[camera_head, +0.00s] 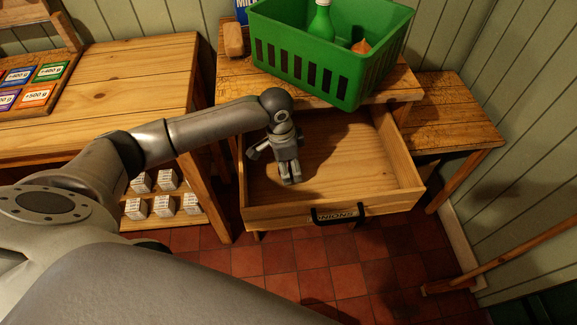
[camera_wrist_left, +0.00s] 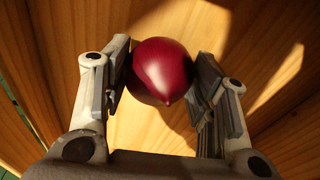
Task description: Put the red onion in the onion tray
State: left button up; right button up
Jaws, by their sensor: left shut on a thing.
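The red onion (camera_wrist_left: 162,70) is dark red and glossy, with its tip toward the camera in the left wrist view. My left gripper (camera_wrist_left: 165,82) is shut on it, one finger on each side. In the head view my left gripper (camera_head: 291,180) points down inside an open wooden drawer (camera_head: 375,185), and the onion is hidden there. The drawer's front bears a label (camera_head: 334,217) that appears to read "ONIONS", partly behind a black handle (camera_head: 338,214). Wooden boards lie behind the onion in the wrist view. I cannot tell whether the onion touches the drawer floor. My right gripper is not in view.
A green crate (camera_head: 290,62) on the tabletop above the drawer holds a green bottle (camera_head: 321,22) and an orange item (camera_head: 361,46). A brown block (camera_head: 233,40) stands beside it. Small white boxes (camera_head: 164,206) sit on a low shelf. The drawer's right side is bare.

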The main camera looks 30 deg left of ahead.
pick_arm(q)
jog(key=shift+f, duration=0.35)
jog(key=shift+f, duration=0.15)
jog(key=o, duration=1.1)
jog(key=shift+c, duration=0.2)
jog(key=r, duration=0.7)
jog(key=shift+s+a+r, duration=0.25)
jog(key=shift+a+r, duration=0.1)
jog(key=shift+r, duration=0.05)
